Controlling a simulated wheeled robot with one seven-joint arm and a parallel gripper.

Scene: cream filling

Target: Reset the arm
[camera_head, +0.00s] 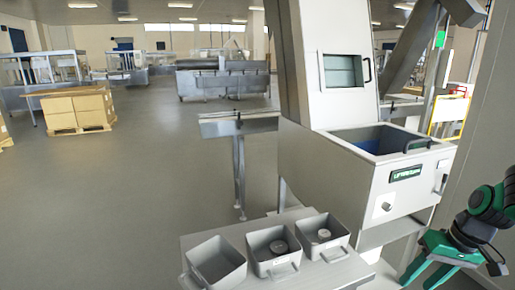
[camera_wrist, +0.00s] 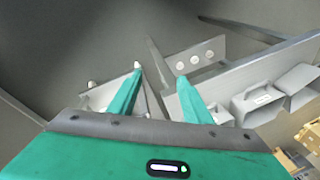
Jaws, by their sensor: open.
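My gripper (camera_head: 419,280) is at the lower right of the head view, beside the front right of a grey machine (camera_head: 350,185). Its green fingers point down and to the left. In the wrist view, the two fingers (camera_wrist: 159,74) stand apart with nothing between them. The gripper is open and empty, and touches nothing that I can see.
Three grey bins stand on a low metal table (camera_head: 205,235): the left (camera_head: 215,265), the middle (camera_head: 275,270) and the right one (camera_head: 325,252). Round pieces lie in the middle and right bins. The machine's hopper is blue inside. Boxes (camera_head: 78,110) stand far left. Open floor lies left.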

